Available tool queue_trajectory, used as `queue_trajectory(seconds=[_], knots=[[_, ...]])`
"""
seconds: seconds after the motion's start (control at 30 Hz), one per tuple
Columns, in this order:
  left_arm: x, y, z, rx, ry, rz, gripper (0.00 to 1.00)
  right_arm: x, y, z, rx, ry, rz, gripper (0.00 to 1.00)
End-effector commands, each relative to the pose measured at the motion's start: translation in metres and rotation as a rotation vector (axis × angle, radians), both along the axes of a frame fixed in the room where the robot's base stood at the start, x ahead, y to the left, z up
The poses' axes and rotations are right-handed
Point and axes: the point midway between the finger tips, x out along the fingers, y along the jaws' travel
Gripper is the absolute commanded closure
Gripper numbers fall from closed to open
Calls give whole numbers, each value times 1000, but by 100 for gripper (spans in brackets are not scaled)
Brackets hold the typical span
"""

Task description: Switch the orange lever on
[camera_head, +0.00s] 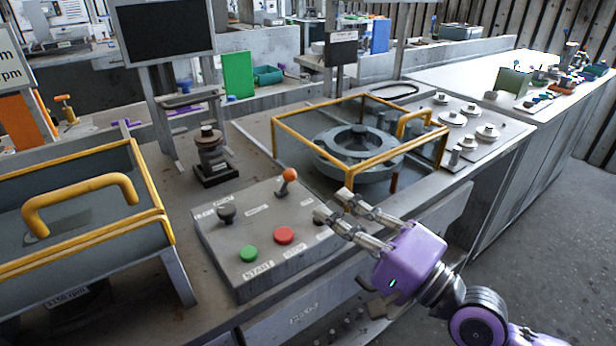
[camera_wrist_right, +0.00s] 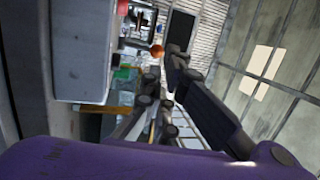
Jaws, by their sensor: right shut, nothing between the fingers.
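The orange lever (camera_head: 288,180) stands at the back right of the grey control box (camera_head: 232,268), its ball knob tilted a little to the right. The knob also shows in the right wrist view (camera_wrist_right: 157,51), close past the fingertips. My right gripper (camera_head: 333,204) is shut and empty, with its fingers side by side over the right edge of the box. Its fingertips are a short way right of and nearer than the lever, apart from it in the head view. The fingers also show in the right wrist view (camera_wrist_right: 162,76). My left gripper is out of view.
The box also carries a green button (camera_head: 249,254), a red button (camera_head: 284,235) and a dark knob (camera_head: 227,212). A yellow-framed clear guard (camera_head: 275,135) encloses a grey ring behind. Another yellow-framed guard (camera_head: 158,215) stands left. A dark post (camera_head: 210,150) stands behind the box.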

Motion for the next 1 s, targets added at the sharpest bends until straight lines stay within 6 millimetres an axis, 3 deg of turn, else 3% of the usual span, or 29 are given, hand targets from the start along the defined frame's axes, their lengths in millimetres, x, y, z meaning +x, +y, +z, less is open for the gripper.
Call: queue_trajectory(seconds=[0.2,0.4,1.0], knots=[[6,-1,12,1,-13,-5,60,29,32,11,3,-3,0,100],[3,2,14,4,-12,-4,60,43,47,13,1,-1,1,100],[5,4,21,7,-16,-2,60,46,51,15,-7,7,1,100]])
